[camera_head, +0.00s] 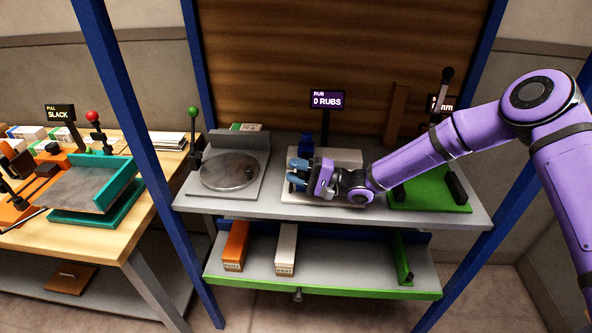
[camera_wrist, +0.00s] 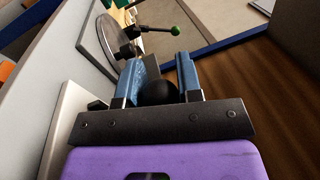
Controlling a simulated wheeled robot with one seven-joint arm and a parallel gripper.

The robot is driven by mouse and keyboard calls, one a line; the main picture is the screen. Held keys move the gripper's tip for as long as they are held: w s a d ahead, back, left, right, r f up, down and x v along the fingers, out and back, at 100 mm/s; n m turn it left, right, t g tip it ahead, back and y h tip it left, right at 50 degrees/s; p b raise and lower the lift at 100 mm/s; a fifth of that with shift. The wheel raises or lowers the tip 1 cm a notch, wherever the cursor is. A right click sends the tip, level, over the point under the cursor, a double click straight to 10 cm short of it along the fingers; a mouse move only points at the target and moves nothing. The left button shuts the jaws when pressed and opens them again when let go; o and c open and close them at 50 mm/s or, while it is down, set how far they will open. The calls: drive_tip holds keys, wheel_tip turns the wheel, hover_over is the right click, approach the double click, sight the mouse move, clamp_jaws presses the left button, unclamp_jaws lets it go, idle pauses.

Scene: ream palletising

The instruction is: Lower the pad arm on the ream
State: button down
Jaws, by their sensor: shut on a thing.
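My gripper (camera_head: 297,174) is at the middle station of the shelf, under the sign reading 0 RUBS (camera_head: 327,100). In the wrist view its two blue fingers (camera_wrist: 158,85) stand on either side of a round black knob (camera_wrist: 157,93) and are shut on it. The knob looks like the handle of the pad arm, but the arm itself is mostly hidden. A dark blue post (camera_head: 306,146) rises just behind my gripper. The station's pale base (camera_head: 345,157) shows around my gripper. I cannot make out the ream or the pad's height above it.
Left stands a round grey plate (camera_head: 228,172) with a green-knobbed lever (camera_head: 193,130). Right lies a green plate (camera_head: 425,193) with black blocks. The lower shelf holds an orange box (camera_head: 235,246) and a white box (camera_head: 286,249). A blue frame post (camera_head: 140,150) separates the wooden table (camera_head: 150,190).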

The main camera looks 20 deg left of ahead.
drive_tip(key=c, duration=0.8)
unclamp_jaws()
wheel_tip(320, 180, up, 4)
drive_tip(key=shift+s+d+f, duration=0.15)
drive_tip(key=s+d, duration=0.2)
drive_tip(key=s, duration=0.2)
drive_tip(key=s+d, duration=0.3)
drive_tip(key=s, duration=0.2)
drive_tip(key=s+d+r, duration=0.1)
drive_tip(key=s+d, duration=0.2)
drive_tip(key=s, duration=0.1)
drive_tip(key=shift+s+d+r, duration=0.1)
drive_tip(key=shift+s, duration=0.05)
